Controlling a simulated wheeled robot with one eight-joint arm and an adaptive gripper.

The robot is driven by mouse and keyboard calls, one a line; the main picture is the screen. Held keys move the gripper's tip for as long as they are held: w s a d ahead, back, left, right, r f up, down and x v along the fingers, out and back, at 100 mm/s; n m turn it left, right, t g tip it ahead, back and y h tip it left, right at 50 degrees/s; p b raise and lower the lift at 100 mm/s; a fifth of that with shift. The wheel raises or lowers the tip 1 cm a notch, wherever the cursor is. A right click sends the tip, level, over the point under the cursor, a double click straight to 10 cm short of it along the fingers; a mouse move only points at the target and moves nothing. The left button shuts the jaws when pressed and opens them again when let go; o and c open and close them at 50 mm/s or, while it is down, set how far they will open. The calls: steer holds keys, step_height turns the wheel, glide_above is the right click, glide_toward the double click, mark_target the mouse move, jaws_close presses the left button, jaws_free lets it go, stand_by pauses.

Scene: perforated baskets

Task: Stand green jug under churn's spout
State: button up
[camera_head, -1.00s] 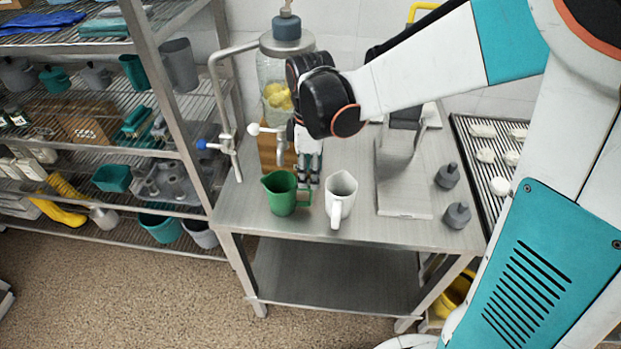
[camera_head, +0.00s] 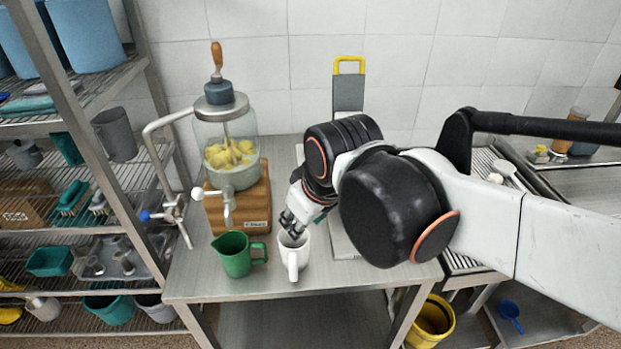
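The green jug (camera_head: 234,258) stands upright on the steel table, its handle to the right. It is in front of the churn's wooden stand, apart from the spout above and behind it. The churn is a glass jar (camera_head: 214,133) with yellow lumps inside, on a wooden block (camera_head: 256,207). Its spout (camera_head: 228,204) is a tap low on the jar's front. A white jug (camera_head: 292,262) stands right of the green jug. My gripper (camera_head: 291,229) is at the white jug's rim, right of the green jug and apart from it. The fingers' opening and contact with the white jug are unclear.
A bent metal pipe with a blue-ended valve (camera_head: 160,214) rises at the table's left edge. A shelf rack (camera_head: 113,190) stands further left. My arm covers much of the table's right side. A yellow bucket (camera_head: 432,325) is low at the right.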

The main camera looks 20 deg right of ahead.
steer(key=s+m, duration=0.1)
steer(key=s+d+m+t, duration=0.1)
steer(key=s+m+t, duration=0.1)
steer(key=shift+s+d+r+m, duration=0.15)
steer(key=shift+s+d+m, duration=0.1)
steer(key=shift+s+m, duration=0.05)
stand_by(1.1)
